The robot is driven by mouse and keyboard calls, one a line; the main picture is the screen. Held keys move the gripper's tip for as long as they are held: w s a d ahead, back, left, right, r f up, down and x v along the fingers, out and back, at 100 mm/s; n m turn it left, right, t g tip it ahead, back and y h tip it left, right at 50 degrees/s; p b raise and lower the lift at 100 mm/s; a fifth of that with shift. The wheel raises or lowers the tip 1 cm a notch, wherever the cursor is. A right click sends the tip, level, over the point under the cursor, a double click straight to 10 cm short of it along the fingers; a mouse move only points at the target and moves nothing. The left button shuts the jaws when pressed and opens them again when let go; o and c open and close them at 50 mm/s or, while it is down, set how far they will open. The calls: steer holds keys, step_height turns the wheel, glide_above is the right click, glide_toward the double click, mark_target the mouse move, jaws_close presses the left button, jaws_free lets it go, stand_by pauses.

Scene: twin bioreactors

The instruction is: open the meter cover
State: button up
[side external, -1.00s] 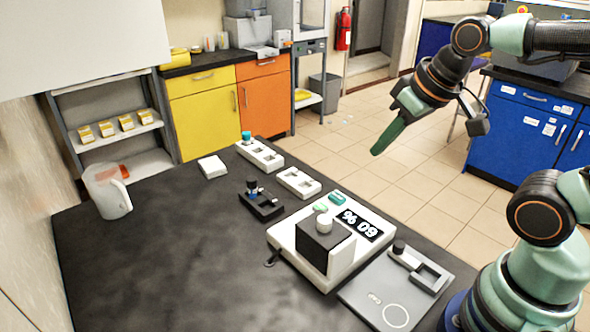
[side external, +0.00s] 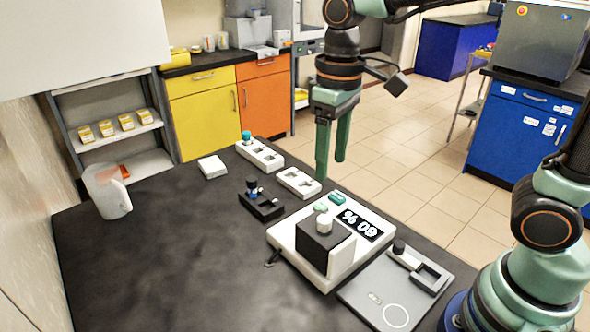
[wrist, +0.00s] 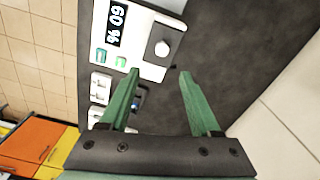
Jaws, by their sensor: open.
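The meter (side external: 300,262) is a white box on the dark table, with a black display reading 60 % and two green buttons. Its cover (side external: 325,243) is a black block with a white round knob (side external: 324,223) on top, and it sits down on the meter. In the wrist view the knob (wrist: 162,48) shows beyond the fingertips, between their lines. My gripper (side external: 331,166) is open and empty, pointing down, above and behind the meter in the side view. Its green fingers (wrist: 159,74) are apart, with nothing between them. The cover's hinge cannot be made out.
A grey plate (side external: 362,297) with a black-knobbed slider lies right of the meter. White and black slotted blocks (side external: 298,182) stand behind it. The table's left front is free.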

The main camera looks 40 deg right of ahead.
mark_target(325, 218)
steer(key=f, duration=1.2)
steer(key=shift+a+f, duration=0.15)
steer(key=shift+a, duration=0.05)
jaws_close()
steer(key=shift+w, duration=0.1)
stand_by(1.0)
